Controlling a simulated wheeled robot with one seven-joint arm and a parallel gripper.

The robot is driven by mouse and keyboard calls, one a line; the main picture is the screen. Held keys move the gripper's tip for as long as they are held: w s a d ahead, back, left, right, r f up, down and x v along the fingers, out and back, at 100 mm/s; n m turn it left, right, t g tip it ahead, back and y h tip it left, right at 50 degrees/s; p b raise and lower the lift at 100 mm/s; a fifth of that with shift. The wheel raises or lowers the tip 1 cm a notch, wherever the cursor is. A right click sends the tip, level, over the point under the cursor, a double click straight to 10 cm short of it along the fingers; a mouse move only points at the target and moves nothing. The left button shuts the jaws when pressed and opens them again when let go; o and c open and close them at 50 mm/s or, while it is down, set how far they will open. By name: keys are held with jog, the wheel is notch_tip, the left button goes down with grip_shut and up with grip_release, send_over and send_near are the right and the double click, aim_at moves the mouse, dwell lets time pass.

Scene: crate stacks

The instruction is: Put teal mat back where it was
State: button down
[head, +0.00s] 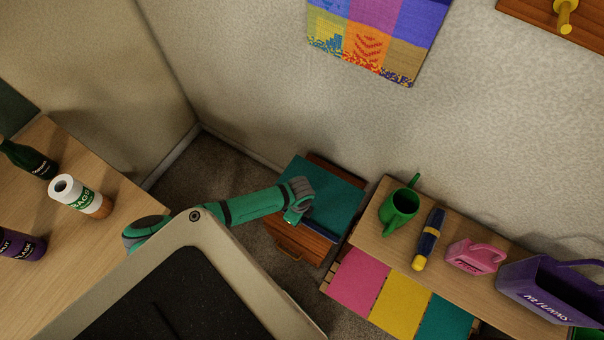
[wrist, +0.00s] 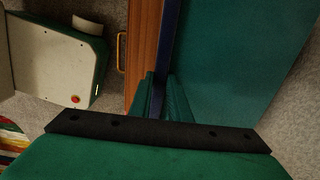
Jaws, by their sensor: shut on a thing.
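A teal mat (head: 330,193) with a dark blue strip along its front edge lies flat over a brown wooden drawer box (head: 299,244) in the corner. In the wrist view the mat (wrist: 240,55) fills the upper right. My gripper (head: 292,217) is at the mat's front left edge. In the wrist view my gripper (wrist: 160,88) is shut on the blue edge strip, one finger on each side. I cannot tell whether the mat touches the box. Another teal mat (head: 445,319) lies beside yellow (head: 401,305) and pink (head: 360,280) ones at the bench.
A table (head: 95,238) with bottles stands left. Carpet shows between.

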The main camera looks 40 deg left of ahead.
jog(key=shift+f, duration=2.25)
jog(key=c, duration=1.7)
grip_release()
jog(key=shift+o, duration=0.2)
notch_tip(320, 180, up, 12)
jog(key=shift+r, duration=0.15)
